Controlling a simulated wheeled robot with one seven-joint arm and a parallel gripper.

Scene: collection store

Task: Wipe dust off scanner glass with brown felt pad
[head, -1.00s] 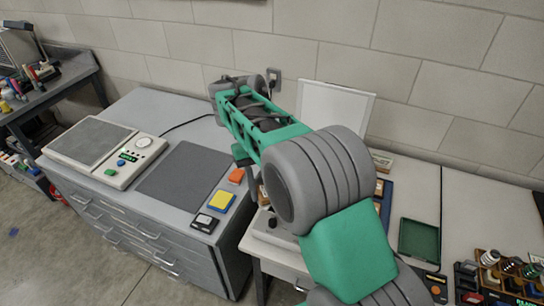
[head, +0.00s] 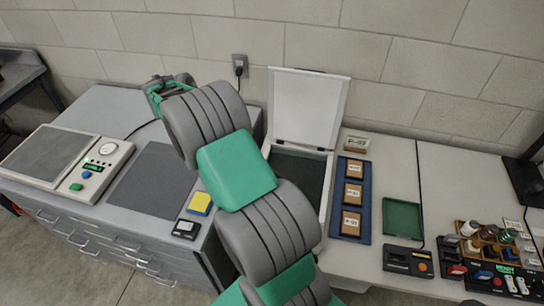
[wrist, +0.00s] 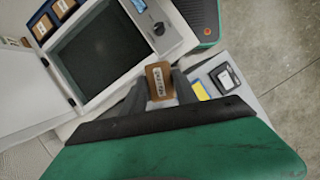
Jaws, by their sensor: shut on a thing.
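The scanner (head: 327,195) stands open on the light bench, its white lid (head: 308,105) raised against the wall. Its dark glass (head: 305,170) is partly behind my arm in the head view. In the wrist view the glass (wrist: 103,52) lies at upper left; I cannot make out dust on it. My gripper (wrist: 160,94) is shut on the brown felt pad (wrist: 158,76), a small brown block with a pale label. It is beside the scanner's near edge, not over the glass.
A blue tray (head: 365,228) of brown labelled boxes lies right of the scanner, then a green tray (head: 401,216). A yellow pad (head: 199,204), a black device (head: 186,229) and a grey mat (head: 150,180) are on the left cabinet.

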